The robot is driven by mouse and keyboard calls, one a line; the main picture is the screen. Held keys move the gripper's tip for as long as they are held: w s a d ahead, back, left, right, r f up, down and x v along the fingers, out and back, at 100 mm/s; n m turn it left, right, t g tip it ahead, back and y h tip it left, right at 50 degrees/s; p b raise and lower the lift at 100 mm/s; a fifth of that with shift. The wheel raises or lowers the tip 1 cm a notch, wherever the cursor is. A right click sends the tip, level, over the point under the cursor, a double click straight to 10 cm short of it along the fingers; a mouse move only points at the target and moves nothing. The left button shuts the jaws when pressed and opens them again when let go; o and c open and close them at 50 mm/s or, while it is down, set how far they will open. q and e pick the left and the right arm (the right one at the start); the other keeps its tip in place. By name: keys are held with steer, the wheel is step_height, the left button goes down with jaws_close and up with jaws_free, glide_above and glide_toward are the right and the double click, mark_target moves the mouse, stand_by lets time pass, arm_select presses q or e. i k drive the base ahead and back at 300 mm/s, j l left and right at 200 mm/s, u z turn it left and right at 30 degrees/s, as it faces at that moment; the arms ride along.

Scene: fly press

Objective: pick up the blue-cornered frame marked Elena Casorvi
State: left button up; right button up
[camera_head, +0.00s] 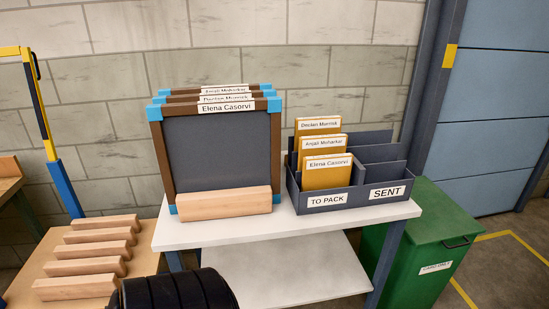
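The blue-cornered frame marked Elena Casorvi (217,153) stands upright at the front of a row on the white table (308,226). It has brown sides, a dark grey panel and a white name label on its top bar. A pale wooden block (224,203) covers part of its lower edge. Two similar blue-cornered frames stand close behind it; their labels read Dorian Morrick (225,98) and Anjali Moharkar (222,91), and they are mostly hidden. Neither of my grippers is in view.
A dark tray (325,199) labelled TO PACK and SENT stands right of the frames, with yellow name cards (327,176) in its left part. Several wooden blocks (99,236) lie on a lower wooden table (140,266) at left. A green bin (425,245) stands at right.

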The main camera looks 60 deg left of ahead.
mark_target(204, 146)
steer(key=u, duration=1.6)
steer(key=i+j+u, duration=0.15)
steer(key=j, duration=0.3)
steer(key=j+u, duration=0.15)
steer(key=j, duration=0.3)
steer(key=i, duration=0.05)
